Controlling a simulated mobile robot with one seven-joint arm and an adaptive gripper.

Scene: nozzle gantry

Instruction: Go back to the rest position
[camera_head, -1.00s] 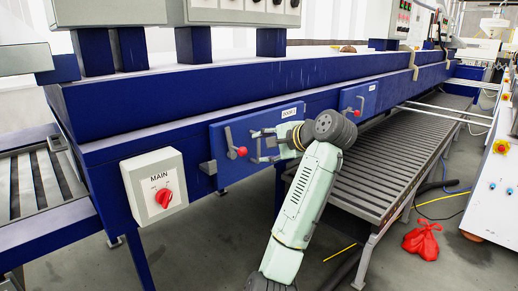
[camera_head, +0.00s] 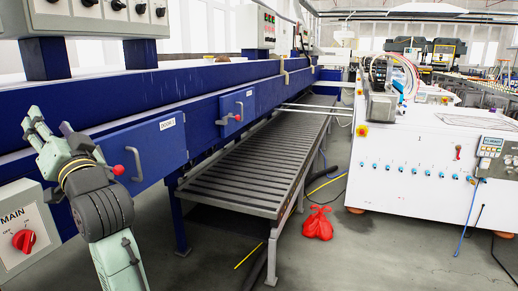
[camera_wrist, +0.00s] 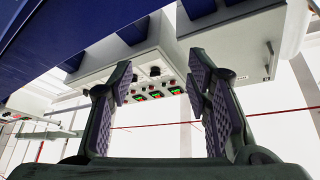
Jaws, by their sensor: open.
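My gripper (camera_head: 51,122) is at the left of the head view, fingers pointing up. It is open, and nothing shows between its fingers. In the wrist view my gripper (camera_wrist: 160,78) also shows two spread fingers with purple pads and a gap between them. In the head view the gripper is in front of the blue machine (camera_head: 215,95), left of the blue door panel (camera_head: 150,148) with its handle and red knob (camera_head: 118,170). I cannot tell whether it touches the machine. The door panel looks closed.
The MAIN switch box (camera_head: 25,235) with a red knob is at lower left. A grey slatted conveyor (camera_head: 250,170) runs below the machine. Floor at front right is mostly clear.

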